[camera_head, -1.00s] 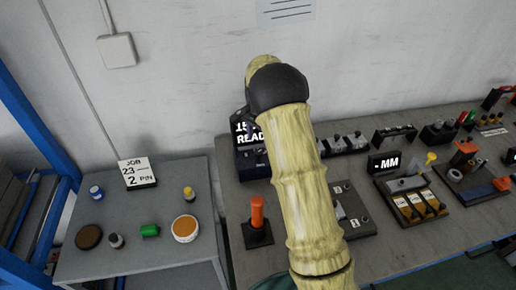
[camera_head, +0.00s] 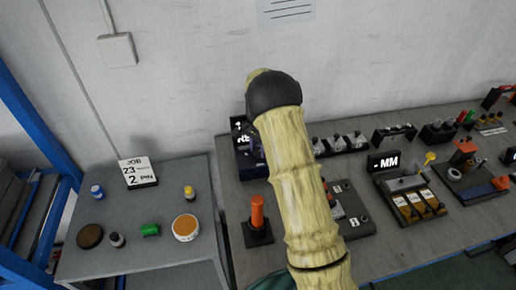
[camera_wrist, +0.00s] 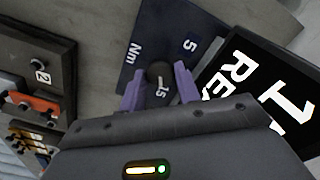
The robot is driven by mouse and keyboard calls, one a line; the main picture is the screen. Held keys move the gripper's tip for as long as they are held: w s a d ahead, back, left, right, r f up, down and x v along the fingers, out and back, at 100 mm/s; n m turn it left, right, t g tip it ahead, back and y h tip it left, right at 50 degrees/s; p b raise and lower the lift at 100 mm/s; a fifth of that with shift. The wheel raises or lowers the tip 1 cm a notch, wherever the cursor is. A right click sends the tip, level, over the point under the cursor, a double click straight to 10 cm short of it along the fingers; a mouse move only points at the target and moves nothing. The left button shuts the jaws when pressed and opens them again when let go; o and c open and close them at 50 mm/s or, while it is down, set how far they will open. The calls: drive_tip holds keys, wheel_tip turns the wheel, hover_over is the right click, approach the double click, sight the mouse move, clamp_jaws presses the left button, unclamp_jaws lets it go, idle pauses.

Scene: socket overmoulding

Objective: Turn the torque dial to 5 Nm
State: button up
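The torque dial (camera_wrist: 160,74) is a dark round knob on a dark blue panel (camera_wrist: 198,22) in the wrist view. The panel is marked "Nm", with a "5" right of the knob and a "15" just below it. My gripper (camera_wrist: 159,82) has its two purple fingers apart, one on each side of the knob. I cannot tell whether they touch it. The knob's pointer is not clear. The display (camera_wrist: 265,90) beside the panel shows "1" and "RE", cut off at the edge. In the head view, my arm hides the dial and part of the blue unit (camera_head: 250,165).
An orange-handled lever (camera_head: 257,212) stands just left of my arm. A grey plate with numbered parts (camera_head: 362,222) lies to its right. A grey side table (camera_head: 130,255) holds a job card (camera_head: 137,172) and small pots. The wall is close behind the bench.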

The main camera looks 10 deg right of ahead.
drive_tip(key=shift+n, duration=0.5)
drive_tip(key=n, duration=0.2)
drive_tip(key=shift+r+n, duration=0.1)
drive_tip(key=shift+n, duration=0.2)
drive_tip(key=n+p, duration=0.1)
drive_tip(key=n, duration=0.2)
drive_tip(key=shift+n, duration=0.3)
drive_tip(key=n, duration=0.3)
drive_tip(key=shift+n, duration=0.3)
drive_tip(key=n, duration=0.3)
drive_tip(key=shift+n+p, duration=0.3)
drive_tip(key=shift+p, duration=0.1)
drive_tip(key=n+p, duration=0.1)
drive_tip(key=n, duration=0.4)
drive_tip(key=shift+w+n+p, duration=0.1)
drive_tip(key=shift+n+p, duration=0.4)
drive_tip(key=shift+n, duration=1.9)
